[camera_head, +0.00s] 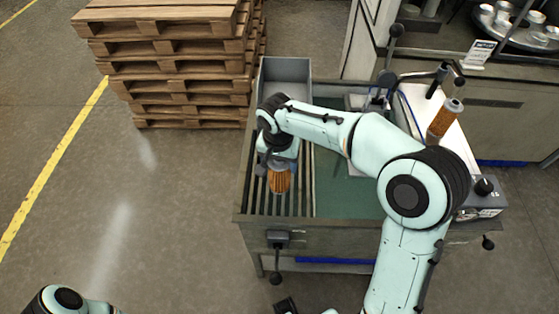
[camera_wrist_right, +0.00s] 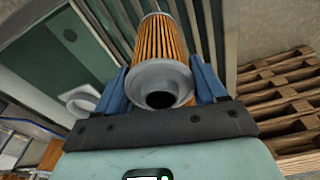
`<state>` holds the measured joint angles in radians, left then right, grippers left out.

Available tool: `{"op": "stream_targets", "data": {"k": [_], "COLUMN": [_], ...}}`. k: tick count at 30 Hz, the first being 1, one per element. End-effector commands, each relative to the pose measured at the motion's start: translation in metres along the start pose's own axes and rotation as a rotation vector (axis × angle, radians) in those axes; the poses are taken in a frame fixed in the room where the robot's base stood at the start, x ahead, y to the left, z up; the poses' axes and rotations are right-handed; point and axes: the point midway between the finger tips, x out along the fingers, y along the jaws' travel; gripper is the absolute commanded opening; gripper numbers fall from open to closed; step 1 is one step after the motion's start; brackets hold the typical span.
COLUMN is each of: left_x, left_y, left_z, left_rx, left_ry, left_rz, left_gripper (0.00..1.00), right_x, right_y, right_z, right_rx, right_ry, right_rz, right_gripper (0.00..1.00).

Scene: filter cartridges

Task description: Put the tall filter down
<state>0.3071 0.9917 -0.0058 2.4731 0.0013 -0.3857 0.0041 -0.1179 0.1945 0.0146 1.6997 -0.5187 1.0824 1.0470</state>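An orange pleated filter (camera_head: 279,182) with grey end caps is held by my right gripper (camera_head: 278,165) over the slatted left part of the bench (camera_head: 305,205). In the right wrist view the filter (camera_wrist_right: 158,48) sits between the two blue fingers of the right gripper (camera_wrist_right: 160,75), its round grey end cap towards the camera. I cannot tell whether its far end touches the slats. A second orange filter (camera_head: 441,122) with grey caps stands on the white surface at the bench's right. My left gripper is not in view; only part of that arm shows at the bottom left.
A grey open bin (camera_head: 286,69) stands at the bench's back left. A green surface (camera_head: 340,195) lies right of the slats, partly behind my right arm. Stacked wooden pallets (camera_head: 170,60) stand left of the bench. A control box (camera_head: 482,203) sits at the right.

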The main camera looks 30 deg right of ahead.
Motion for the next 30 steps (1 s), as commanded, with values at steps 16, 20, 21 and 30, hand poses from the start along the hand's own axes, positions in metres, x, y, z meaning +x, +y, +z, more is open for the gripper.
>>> {"op": "stream_targets", "data": {"k": [16,20,21,30], "left_x": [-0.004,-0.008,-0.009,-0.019], "left_y": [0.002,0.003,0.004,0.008], "left_z": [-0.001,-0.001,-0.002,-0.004], "left_rx": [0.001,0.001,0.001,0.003], "left_ry": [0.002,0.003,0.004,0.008], "left_rz": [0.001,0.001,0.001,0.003], "left_gripper": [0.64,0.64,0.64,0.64], "right_x": [-0.017,-0.043,-0.053,-0.109], "right_y": [-0.001,-0.001,-0.001,-0.001], "right_z": [-0.001,-0.001,-0.001,-0.001], "right_rx": [-0.001,-0.002,-0.001,-0.001], "right_ry": [0.002,0.004,0.004,0.001], "right_rz": [-0.002,-0.004,-0.004,-0.002], "right_gripper": [0.96,0.96,0.96,0.96]}}
